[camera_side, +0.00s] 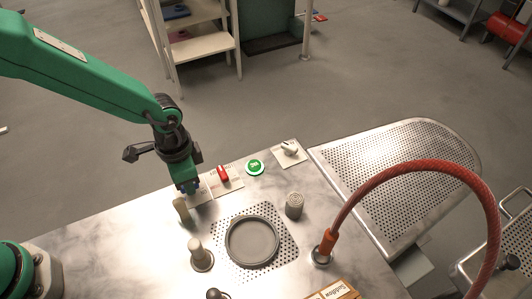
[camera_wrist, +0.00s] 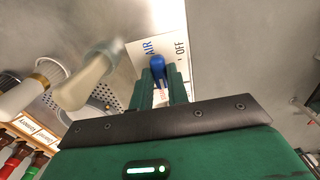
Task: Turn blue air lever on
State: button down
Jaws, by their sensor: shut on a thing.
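My green gripper (camera_side: 189,186) reaches down to the far left part of the metal worktop (camera_side: 120,228). In the wrist view its two fingers (camera_wrist: 161,80) are shut on the blue air lever (camera_wrist: 157,63), whose round blue head shows between the fingertips. The lever sits on a white label plate (camera_wrist: 178,42) printed "AIR" in blue and "OFF". The lower part of the lever is hidden by the fingers. In the side view the gripper hides most of the lever.
A red lever (camera_side: 223,173), green button (camera_side: 254,167) and white knob (camera_side: 290,150) line the back edge. A beige-handled tool (camera_side: 181,208) stands close beside my gripper. A round grey dish (camera_side: 252,242), a knurled cylinder (camera_side: 294,206) and a red hose (camera_side: 405,170) are farther right.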

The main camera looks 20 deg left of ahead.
jog(key=c, duration=1.4)
grip_release()
jog(key=shift+o, duration=0.2)
jog(key=shift+r, duration=0.2)
jog(key=shift+r, duration=3.75)
